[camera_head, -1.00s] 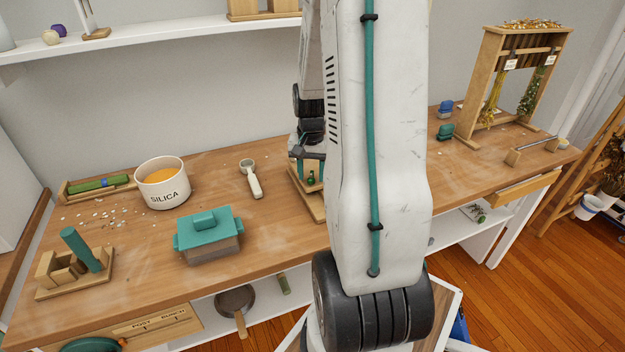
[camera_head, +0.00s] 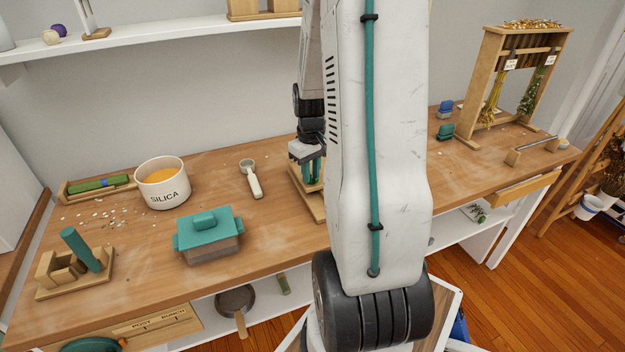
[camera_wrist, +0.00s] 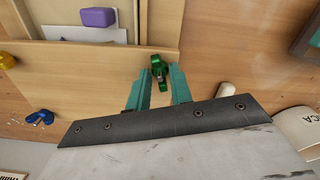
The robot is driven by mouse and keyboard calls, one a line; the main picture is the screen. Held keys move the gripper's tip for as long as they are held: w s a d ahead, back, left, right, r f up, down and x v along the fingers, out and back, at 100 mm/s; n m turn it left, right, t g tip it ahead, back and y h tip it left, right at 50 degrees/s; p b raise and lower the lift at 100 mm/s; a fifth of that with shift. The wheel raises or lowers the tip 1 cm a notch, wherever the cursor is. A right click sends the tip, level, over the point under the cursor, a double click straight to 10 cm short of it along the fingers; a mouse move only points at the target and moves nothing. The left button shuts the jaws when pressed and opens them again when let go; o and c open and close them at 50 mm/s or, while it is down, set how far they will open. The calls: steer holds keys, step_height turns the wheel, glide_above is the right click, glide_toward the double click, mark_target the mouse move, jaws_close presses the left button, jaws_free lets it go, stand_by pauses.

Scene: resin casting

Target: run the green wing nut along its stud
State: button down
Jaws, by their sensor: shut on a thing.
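The green wing nut (camera_wrist: 158,68) shows in the wrist view between the tips of my two teal fingers, over a pale wooden board (camera_wrist: 100,62). My gripper (camera_wrist: 161,80) is shut on the nut. The stud is mostly hidden by the nut, so I cannot tell how far along it the nut sits. In the head view my gripper (camera_head: 314,178) points down at the wooden stand (camera_head: 312,205) behind my arm, and the nut is hidden there.
A yellow wing nut (camera_wrist: 7,60) and a blue one (camera_wrist: 38,117) lie left in the wrist view, with a purple block (camera_wrist: 98,17) above. In the head view, a scoop (camera_head: 251,180), teal-lidded box (camera_head: 208,232) and silica pot (camera_head: 163,186) stand left of the stand.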

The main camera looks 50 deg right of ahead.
steer(key=n, duration=0.9)
steer(key=shift+n, duration=0.3)
steer(key=c, duration=1.5)
jaws_free()
steer(key=shift+n, duration=0.6)
steer(key=shift+c, duration=0.2)
steer(key=o, duration=0.4)
step_height(320, 180, up, 8)
steer(key=shift+f, duration=0.1)
